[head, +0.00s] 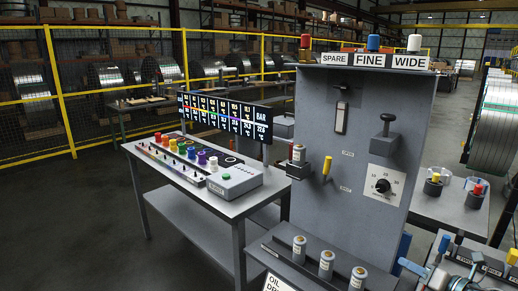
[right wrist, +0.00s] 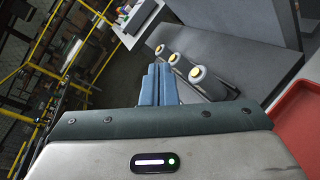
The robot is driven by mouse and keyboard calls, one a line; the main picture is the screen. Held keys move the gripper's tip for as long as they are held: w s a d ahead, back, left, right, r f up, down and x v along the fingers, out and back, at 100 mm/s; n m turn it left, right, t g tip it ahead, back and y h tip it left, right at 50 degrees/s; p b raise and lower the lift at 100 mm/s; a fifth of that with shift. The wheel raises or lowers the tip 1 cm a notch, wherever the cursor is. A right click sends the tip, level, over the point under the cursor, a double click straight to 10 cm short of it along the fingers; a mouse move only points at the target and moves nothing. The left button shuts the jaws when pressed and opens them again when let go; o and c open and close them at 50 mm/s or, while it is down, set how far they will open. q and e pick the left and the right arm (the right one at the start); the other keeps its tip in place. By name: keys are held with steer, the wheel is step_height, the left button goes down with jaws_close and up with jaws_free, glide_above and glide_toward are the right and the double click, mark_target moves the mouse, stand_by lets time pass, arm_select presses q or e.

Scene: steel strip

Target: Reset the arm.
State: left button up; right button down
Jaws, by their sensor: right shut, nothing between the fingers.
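My right gripper (head: 404,264) is at the lower right of the head view, beside the front of the grey panel stand. In the right wrist view its two blue fingers (right wrist: 158,84) are together, with nothing between them. My left gripper is in neither view.
The grey panel (head: 361,112) stands upright with a lever, a dial (head: 382,186) and a yellow handle (head: 327,166). Several cylinders (head: 326,262) stand on its ledge. A table (head: 165,180) with coloured knobs is at left. A red tray (right wrist: 300,118) is at right in the wrist view.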

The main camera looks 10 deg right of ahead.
steer(key=s+f+m+h, duration=0.1)
steer(key=f+m+h, duration=0.1)
steer(key=m, duration=0.2)
steer(key=s+f+m+h, duration=0.2)
steer(key=m, duration=0.2)
steer(key=s+a+f+m+t+h, duration=0.1)
steer(key=f+m+h, duration=0.1)
steer(key=m, duration=0.1)
steer(key=shift+s+m, duration=0.35)
steer(key=shift+m, duration=0.05)
steer(key=s+a+f+m+g, duration=0.6)
steer(key=s+a+f+m, duration=0.15)
steer(key=s+m, duration=0.35)
steer(key=s+a+f+m+g, duration=0.65)
steer(key=s+a+m, duration=0.2)
steer(key=s, duration=0.45)
step_height(320, 180, down, 30)
steer(key=d+r, duration=0.1)
steer(key=d, duration=0.1)
steer(key=s+d+f+g, duration=0.1)
steer(key=s+f+g, duration=0.1)
steer(key=s+f, duration=1.6)
step_height(320, 180, down, 2)
steer(key=shift+d+f, duration=0.1)
steer(key=shift+d, duration=0.2)
